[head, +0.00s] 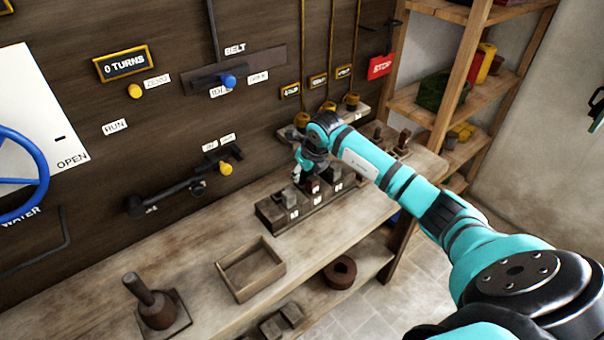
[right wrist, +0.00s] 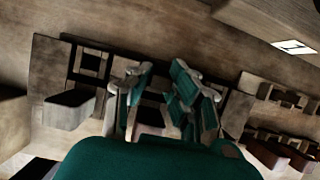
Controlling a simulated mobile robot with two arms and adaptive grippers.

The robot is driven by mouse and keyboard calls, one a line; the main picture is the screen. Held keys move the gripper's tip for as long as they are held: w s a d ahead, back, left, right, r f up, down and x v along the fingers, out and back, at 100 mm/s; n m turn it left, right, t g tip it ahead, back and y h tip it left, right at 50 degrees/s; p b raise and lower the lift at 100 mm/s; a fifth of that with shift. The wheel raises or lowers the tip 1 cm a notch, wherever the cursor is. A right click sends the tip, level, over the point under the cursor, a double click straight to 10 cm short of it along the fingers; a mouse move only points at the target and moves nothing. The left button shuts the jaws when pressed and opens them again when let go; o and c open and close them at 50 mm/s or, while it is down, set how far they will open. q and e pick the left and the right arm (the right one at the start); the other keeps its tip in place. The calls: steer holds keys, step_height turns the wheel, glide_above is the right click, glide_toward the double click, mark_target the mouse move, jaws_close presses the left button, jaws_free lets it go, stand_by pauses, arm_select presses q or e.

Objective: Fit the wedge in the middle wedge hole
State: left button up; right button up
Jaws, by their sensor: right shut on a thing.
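My right gripper (head: 299,172) is over the dark wooden wedge block (head: 322,208) on the bench, at its back side. In the right wrist view the fingers (right wrist: 160,103) are closed in around a dark brown piece, seemingly the wedge (right wrist: 151,118), mostly hidden by the fingers and the wrist. A reddish-brown piece (head: 313,186) shows at the middle position, between grey blocks at the left (head: 290,198) and right (head: 335,172). I cannot tell whether the wedge is inside the middle hole or above it. The left gripper is out of view.
An empty wooden tray (head: 250,270) and a post on a base (head: 156,305) stand on the bench to the left. Shelves (head: 450,105) stand at the right.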

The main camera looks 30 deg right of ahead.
steer(key=o, duration=0.9)
steer(key=shift+f, duration=0.2)
steer(key=shift+c, duration=0.2)
